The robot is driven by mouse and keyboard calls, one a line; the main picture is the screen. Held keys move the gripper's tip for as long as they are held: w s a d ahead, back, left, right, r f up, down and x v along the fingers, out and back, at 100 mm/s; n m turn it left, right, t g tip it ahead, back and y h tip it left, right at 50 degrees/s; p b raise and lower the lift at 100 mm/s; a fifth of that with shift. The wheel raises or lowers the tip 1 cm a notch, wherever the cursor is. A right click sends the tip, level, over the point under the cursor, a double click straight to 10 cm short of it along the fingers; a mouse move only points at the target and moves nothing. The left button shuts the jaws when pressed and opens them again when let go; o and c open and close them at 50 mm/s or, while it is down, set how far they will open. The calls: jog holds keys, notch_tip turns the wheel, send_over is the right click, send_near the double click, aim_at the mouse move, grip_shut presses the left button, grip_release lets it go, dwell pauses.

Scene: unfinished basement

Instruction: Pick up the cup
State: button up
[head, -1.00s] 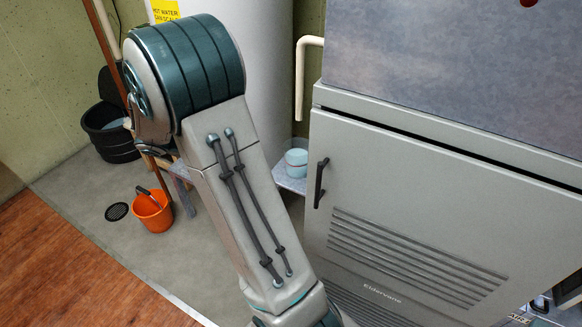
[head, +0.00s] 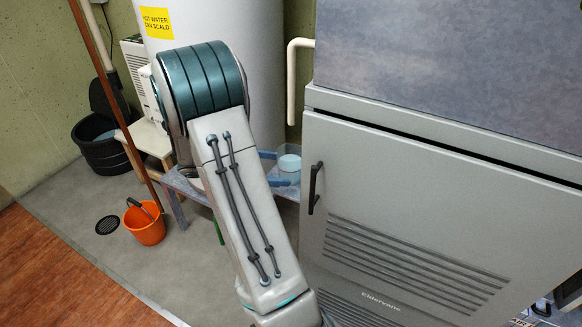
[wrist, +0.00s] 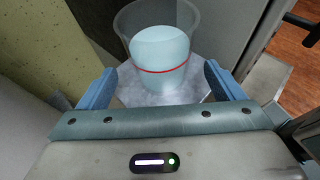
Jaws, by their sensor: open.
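The cup (head: 289,164) is small and pale blue in the head view, standing on a low grey table (head: 290,192) beside the white tank. In the wrist view the cup (wrist: 160,50) looks clear-walled, with pale blue inside and a red line around it, and it stands upright. My gripper (wrist: 160,74) is open, its two blue fingers spread left and right, with the cup ahead and centred between their lines. In the head view my gripper (head: 272,168) shows as blue fingers close to the cup's left side, partly hidden by my arm. I cannot tell whether they touch it.
A grey cabinet (head: 430,220) with a black handle stands close to the right of the cup. The white tank (head: 265,60) rises behind. An orange bucket (head: 145,222), a floor drain (head: 107,225) and a black tub (head: 105,145) are at left. Open floor lies front left.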

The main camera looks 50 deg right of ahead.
aim_at(290, 167)
jog(key=x, duration=0.2)
jog(key=r+x, duration=0.1)
jog(key=x, duration=0.1)
jog(key=shift+s+d+f, duration=0.15)
jog(key=shift+s+d, duration=0.05)
jog(key=shift+d, duration=0.15)
jog(key=c, duration=1.2)
